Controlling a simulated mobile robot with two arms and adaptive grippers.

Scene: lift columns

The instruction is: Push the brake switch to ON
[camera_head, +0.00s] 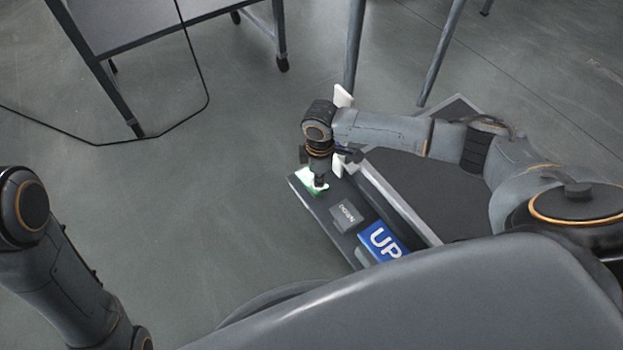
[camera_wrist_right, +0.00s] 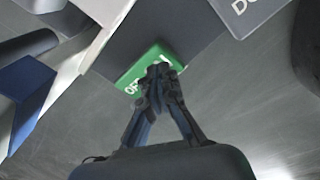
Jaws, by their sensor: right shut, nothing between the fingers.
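The brake switch (camera_head: 309,183) is a green and white rocker at the far left end of a dark control panel (camera_head: 323,212). In the right wrist view its green face (camera_wrist_right: 138,76) shows part of white lettering; the rest is hidden behind my fingers. My right gripper (camera_head: 320,186) points down at the switch, and its tips (camera_wrist_right: 160,72) overlap the green face. The fingers are together and hold nothing. I cannot tell whether the tips press on it. My left arm shows at the left; its gripper is out of view.
A grey DOWN button (camera_head: 346,214) and a blue UP button (camera_head: 380,241) sit further along the panel, nearer me. A pale-edged dark platform (camera_head: 410,185) lies right of the panel. A wheeled table (camera_head: 140,22) stands at upper left. The floor left of the panel is clear, apart from a cable.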

